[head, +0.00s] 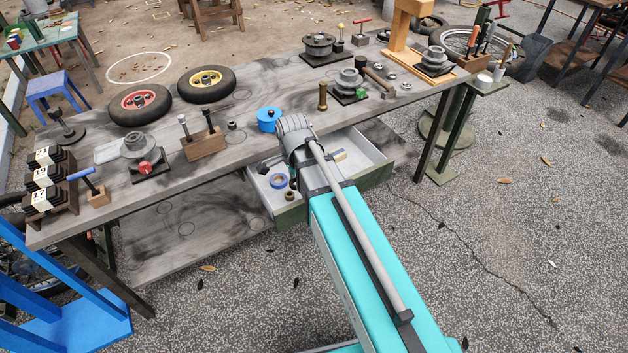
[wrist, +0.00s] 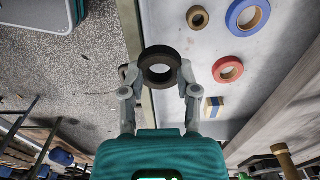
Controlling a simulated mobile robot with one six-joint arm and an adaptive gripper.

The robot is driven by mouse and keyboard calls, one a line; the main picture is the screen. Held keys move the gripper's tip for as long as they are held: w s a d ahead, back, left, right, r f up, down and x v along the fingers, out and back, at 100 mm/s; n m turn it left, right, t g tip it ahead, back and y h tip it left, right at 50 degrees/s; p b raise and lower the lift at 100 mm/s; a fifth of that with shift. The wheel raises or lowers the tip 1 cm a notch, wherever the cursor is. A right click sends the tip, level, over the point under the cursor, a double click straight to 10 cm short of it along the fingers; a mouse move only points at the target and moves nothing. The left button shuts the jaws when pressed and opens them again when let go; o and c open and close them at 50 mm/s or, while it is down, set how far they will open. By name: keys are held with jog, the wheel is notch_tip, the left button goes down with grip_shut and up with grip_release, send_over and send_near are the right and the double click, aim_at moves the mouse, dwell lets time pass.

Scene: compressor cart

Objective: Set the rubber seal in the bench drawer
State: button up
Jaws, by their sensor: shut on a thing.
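My gripper (wrist: 158,78) is shut on the rubber seal, a thick black ring (wrist: 160,54), in the wrist view. The fingers hold it from both sides. In that view the seal overlaps the front wall of the bench drawer (wrist: 172,104) and part of its pale floor; I cannot tell its height above them. In the head view the open drawer (head: 375,176) sticks out under the bench top, with a green front and a light inside. My arm crosses over it there and hides part of its inside. I cannot make out the gripper or the seal clearly in that view.
The drawer holds a blue ring (wrist: 248,16), a red ring (wrist: 228,70), a small brown ring (wrist: 197,17) and a striped block (wrist: 213,107). Bare drawer floor lies between them. The bench top (head: 235,165) above carries a blue round container (head: 268,119), wheels and tools.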

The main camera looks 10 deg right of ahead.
jog(key=w+d+f+b, duration=0.6)
jog(key=w+f, duration=0.1)
jog(key=shift+w+d+f+b, duration=0.1)
jog(key=shift+w+d+b, duration=0.1)
jog(key=shift+w+b, duration=0.1)
jog(key=shift+w+d+f+b, duration=0.25)
jog(key=shift+d+f+b, duration=0.1)
jog(key=shift+f+b, duration=0.1)
jog(key=shift+w+d+f+b, duration=0.25)
jog(key=shift+w+f+b, duration=0.05)
jog(key=shift+f+b, duration=1.65)
jog(key=shift+f, duration=0.15)
jog(key=o, duration=0.9)
